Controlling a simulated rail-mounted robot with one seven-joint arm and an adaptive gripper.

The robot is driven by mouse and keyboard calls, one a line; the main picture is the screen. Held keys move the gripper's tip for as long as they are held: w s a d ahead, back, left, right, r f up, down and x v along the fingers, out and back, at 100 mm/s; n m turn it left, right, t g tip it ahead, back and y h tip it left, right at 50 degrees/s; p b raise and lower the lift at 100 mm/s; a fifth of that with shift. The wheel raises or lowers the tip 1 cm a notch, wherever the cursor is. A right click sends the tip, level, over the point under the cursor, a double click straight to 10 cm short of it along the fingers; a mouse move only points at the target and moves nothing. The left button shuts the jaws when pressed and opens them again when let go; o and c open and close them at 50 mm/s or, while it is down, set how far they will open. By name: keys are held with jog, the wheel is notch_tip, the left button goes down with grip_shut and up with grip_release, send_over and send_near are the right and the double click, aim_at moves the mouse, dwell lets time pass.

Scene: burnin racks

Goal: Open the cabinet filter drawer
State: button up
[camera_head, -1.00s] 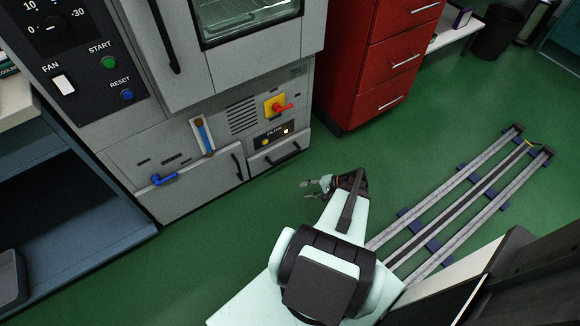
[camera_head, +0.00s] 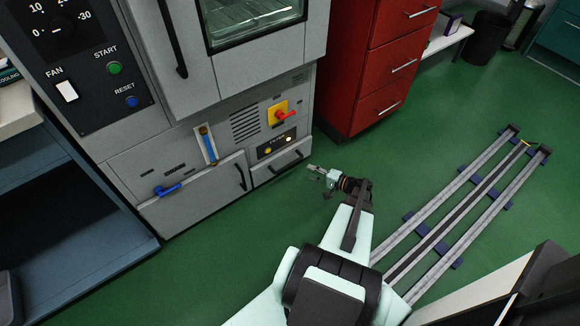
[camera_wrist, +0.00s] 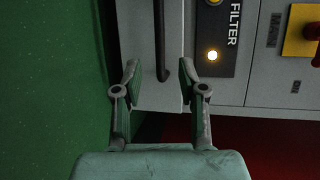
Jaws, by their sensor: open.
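The filter drawer (camera_head: 265,175) is a small grey front low on the cabinet, under the FILTER label panel (camera_head: 277,144). It looks flush with the cabinet. Its black bar handle (camera_head: 287,161) crosses its face. My gripper (camera_head: 316,171) is just right of the drawer in the head view, open and empty. In the wrist view, my gripper (camera_wrist: 158,72) has its two fingers on either side of the lower end of the handle (camera_wrist: 161,40), with the drawer front (camera_wrist: 143,85) behind. I cannot tell how far the fingertips are from the handle; no contact shows.
A larger grey door (camera_head: 200,200) with a black handle adjoins on the left. A red-and-yellow switch (camera_head: 279,113) and a blue lever (camera_head: 167,189) project from the cabinet. A red drawer unit (camera_head: 345,90) stands to the right. Green floor (camera_head: 235,240) is clear before the cabinet.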

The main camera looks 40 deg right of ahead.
aim_at(290, 164)
jog(key=b+x, duration=0.2)
jog(key=x, duration=0.9)
jog(key=shift+w+a+f, duration=0.1)
jog(key=shift+w, duration=0.15)
jog(key=shift+c, duration=0.3)
grip_shut()
